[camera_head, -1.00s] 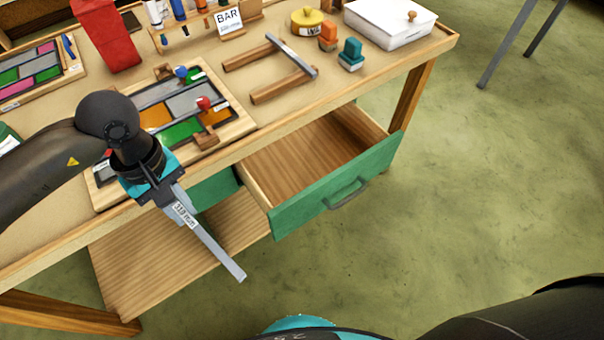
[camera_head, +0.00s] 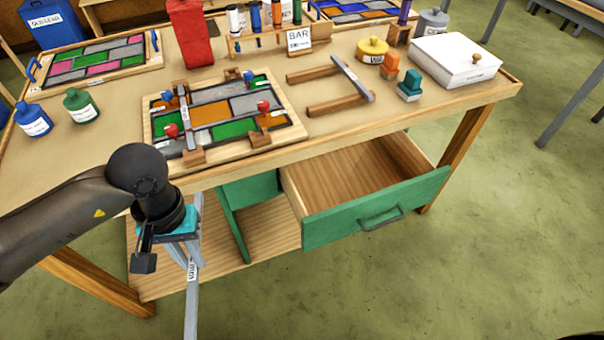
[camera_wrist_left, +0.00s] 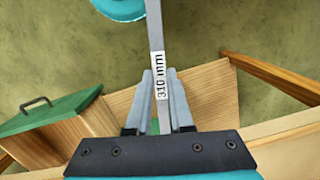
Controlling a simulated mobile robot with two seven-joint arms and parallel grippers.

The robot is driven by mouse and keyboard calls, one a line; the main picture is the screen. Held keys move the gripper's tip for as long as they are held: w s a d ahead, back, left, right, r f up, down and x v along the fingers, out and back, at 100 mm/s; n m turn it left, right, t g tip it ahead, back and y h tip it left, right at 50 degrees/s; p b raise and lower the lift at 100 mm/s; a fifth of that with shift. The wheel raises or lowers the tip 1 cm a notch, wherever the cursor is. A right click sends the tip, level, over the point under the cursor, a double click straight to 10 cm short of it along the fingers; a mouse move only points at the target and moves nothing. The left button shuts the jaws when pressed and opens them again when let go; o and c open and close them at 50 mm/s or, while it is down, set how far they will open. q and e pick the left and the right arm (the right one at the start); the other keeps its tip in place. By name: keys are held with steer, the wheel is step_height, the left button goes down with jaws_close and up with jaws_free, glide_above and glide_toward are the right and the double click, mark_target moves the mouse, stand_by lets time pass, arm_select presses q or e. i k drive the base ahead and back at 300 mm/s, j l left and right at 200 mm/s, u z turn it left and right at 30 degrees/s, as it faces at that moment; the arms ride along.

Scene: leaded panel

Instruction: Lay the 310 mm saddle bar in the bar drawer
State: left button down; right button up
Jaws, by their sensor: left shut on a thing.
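My left gripper (camera_head: 194,245) is shut on the 310 mm saddle bar (camera_head: 191,308), a flat grey bar with a white label. In the left wrist view the bar (camera_wrist_left: 155,35) runs between the fingers (camera_wrist_left: 161,105) and its label reads "310 mm". The gripper holds it in front of the bench, left of the bar drawer and clear of it. The bar drawer (camera_head: 375,218), with a green front and wooden inside, is pulled open and looks empty. It also shows in the left wrist view (camera_wrist_left: 55,118), at the left. My right gripper is not in view.
The bench top holds a leaded panel (camera_head: 215,110) with a bar across it, and a wooden rack (camera_head: 340,85) with another grey bar. A white box (camera_head: 455,62) stands at the right. A lower shelf (camera_head: 160,265) lies under the bench. Open floor lies in front.

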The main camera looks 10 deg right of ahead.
mark_target(354, 191)
steer(key=l+u, duration=0.35)
steer(key=l, duration=0.15)
steer(key=l+u, duration=0.3)
steer(key=l, duration=0.2)
steer(key=l+u, duration=0.35)
steer(key=l, duration=0.65)
steer(key=k+l+u, duration=0.1)
steer(key=l, duration=0.35)
steer(key=k+l, duration=0.15)
steer(key=l, duration=0.35)
steer(key=k+l, duration=0.1)
steer(key=l, duration=0.35)
steer(key=l+u, duration=0.1)
steer(key=l, duration=0.4)
steer(key=k, duration=0.05)
